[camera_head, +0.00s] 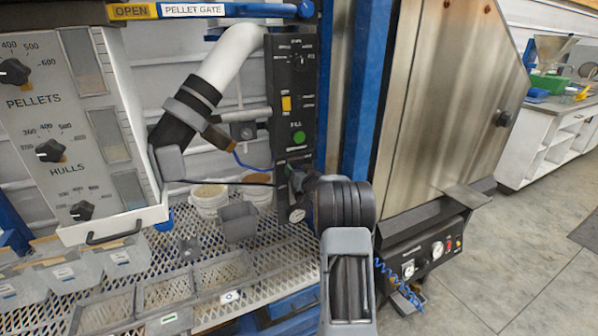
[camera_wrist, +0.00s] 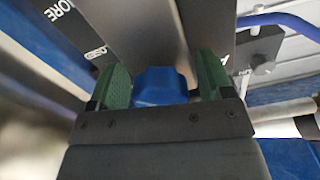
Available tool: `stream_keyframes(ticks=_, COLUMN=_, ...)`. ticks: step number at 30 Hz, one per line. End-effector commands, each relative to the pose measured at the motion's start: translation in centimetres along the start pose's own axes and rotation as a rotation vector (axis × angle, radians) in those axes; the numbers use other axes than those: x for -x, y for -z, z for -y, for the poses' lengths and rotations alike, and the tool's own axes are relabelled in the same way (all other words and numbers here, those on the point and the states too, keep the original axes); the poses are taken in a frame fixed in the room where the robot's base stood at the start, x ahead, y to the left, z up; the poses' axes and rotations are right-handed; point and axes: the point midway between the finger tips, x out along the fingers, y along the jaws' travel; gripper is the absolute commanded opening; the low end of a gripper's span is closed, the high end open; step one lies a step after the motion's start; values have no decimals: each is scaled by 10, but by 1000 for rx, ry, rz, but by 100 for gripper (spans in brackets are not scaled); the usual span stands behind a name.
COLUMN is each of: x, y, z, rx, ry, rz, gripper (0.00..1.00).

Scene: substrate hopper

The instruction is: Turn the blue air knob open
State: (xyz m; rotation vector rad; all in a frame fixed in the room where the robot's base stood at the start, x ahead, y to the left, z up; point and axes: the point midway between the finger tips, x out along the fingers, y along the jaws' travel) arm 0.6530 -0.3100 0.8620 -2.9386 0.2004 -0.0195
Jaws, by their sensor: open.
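The blue air knob (camera_wrist: 160,85) shows in the wrist view, in front of a dark labelled panel. My gripper (camera_wrist: 162,64) is open, with one green-padded finger on each side of the knob. A narrow gap seems to show on either side; I cannot tell whether a pad touches it. White lettering reading "MORE" and "CLOSED" shows beside the left finger. In the head view my arm reaches to the lower end of the black control panel (camera_head: 291,100), and the knob is hidden there.
The panel carries a yellow switch (camera_head: 286,103) and a green button (camera_head: 298,137). A white pipe (camera_head: 232,55) and a blue hose (camera_head: 245,162) are close to its left. Buckets (camera_head: 208,199) stand on the mesh shelf below. A steel cabinet (camera_head: 450,90) stands to the right.

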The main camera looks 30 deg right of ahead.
Motion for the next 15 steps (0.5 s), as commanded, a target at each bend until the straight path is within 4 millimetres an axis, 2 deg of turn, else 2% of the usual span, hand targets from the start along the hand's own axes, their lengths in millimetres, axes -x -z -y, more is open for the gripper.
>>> stream_keyframes(ticks=3, x=0, y=0, z=0, rx=0, ry=0, rz=0, gripper=74)
stream_keyframes(ticks=15, x=0, y=0, z=0, rx=0, ry=0, rz=0, gripper=35)
